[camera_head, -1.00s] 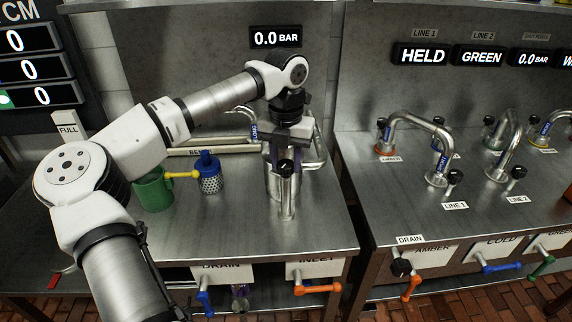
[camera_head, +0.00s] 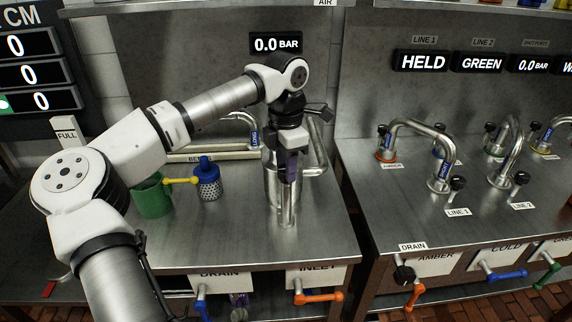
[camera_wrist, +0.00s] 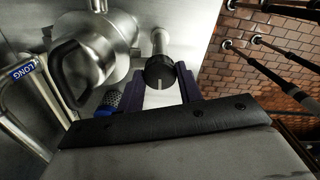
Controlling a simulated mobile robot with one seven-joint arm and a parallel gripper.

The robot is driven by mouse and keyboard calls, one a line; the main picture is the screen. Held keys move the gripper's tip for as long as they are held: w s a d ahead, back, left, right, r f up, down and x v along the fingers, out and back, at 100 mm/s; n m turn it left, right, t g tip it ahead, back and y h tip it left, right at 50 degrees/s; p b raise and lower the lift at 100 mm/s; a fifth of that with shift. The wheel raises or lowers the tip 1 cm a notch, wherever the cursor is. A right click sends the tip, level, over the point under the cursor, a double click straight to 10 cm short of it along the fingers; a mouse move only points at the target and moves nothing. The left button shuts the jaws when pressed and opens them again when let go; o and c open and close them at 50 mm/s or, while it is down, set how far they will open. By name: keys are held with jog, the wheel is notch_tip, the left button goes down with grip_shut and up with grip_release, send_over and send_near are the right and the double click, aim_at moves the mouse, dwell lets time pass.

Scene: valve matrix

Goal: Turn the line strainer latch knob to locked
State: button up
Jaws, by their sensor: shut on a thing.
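The line strainer is a steel vessel (camera_head: 269,182) on the left bench. In the wrist view its round body (camera_wrist: 92,50) with a dark curved handle lies left of my fingers. The latch knob (camera_wrist: 160,70), black with a pale line on it, tops a short steel post (camera_head: 287,212) in front of the vessel. My gripper (camera_wrist: 163,82) points down, with its purple fingers on either side of the knob, shut on it. In the head view my gripper (camera_head: 290,172) hides the knob. I cannot read any lock marking.
Steel pipes (camera_head: 318,150) rise close behind the vessel. A display (camera_head: 276,43) reads 0.0 BAR. Bare bench lies in front.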

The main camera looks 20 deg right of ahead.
jog(key=shift+m, duration=0.6)
jog(key=o, duration=1)
